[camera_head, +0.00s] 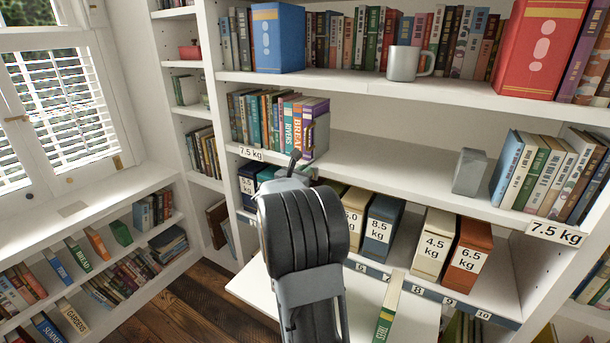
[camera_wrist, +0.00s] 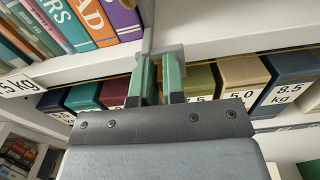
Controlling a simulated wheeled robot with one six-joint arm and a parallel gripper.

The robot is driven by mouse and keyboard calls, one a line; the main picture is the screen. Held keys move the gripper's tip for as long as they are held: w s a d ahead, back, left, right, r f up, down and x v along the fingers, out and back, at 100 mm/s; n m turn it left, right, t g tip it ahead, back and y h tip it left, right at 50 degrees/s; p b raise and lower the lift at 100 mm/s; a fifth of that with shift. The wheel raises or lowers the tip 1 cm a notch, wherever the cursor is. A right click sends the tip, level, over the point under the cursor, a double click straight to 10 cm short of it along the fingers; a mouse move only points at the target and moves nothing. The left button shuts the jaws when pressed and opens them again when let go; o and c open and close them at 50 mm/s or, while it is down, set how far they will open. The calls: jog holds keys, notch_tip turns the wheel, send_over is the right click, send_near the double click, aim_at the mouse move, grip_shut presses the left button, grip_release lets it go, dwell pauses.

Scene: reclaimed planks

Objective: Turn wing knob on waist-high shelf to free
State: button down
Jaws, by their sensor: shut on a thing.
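My gripper (camera_wrist: 161,62) is at the front edge of the waist-high shelf (camera_wrist: 215,32), its two green fingers a small gap apart. They are closed on a small grey piece (camera_wrist: 170,51) at the shelf edge, which I take to be the wing knob. Most of it is hidden by the fingers, so I cannot tell its angle. In the head view my gripper (camera_head: 296,168) reaches up to the shelf edge, just below the right end of a row of books, and my wrist hides the knob.
Books (camera_head: 280,120) stand on the shelf above my gripper, with a grey bookend (camera_head: 321,135) at their right end. Weight-labelled boxes (camera_head: 382,226) line the shelf below. A grey block (camera_head: 470,171) stands right of the clear shelf middle. A mug (camera_head: 405,63) is higher up.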

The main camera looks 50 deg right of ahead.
jog(key=m+b, duration=0.3)
jog(key=b, duration=0.2)
jog(key=s+f+m+b, duration=0.1)
jog(key=m+b, duration=0.2)
jog(key=b, duration=0.2)
jog(key=m+b, duration=0.3)
jog(key=b, duration=0.2)
jog(key=shift+s+d+f, duration=0.1)
jog(key=shift+s+f, duration=0.05)
jog(key=shift+f, duration=0.15)
jog(key=m+b, duration=0.2)
jog(key=b, duration=0.1)
jog(key=m+b, duration=0.3)
jog(key=b, duration=0.1)
jog(key=m+b, duration=0.3)
jog(key=shift+s+f+b, duration=0.2)
jog(key=shift+f+b, duration=0.1)
jog(key=shift+d+m, duration=0.1)
jog(key=shift+m, duration=0.3)
jog(key=c, duration=1.2)
grip_release()
jog(key=shift+r, duration=0.1)
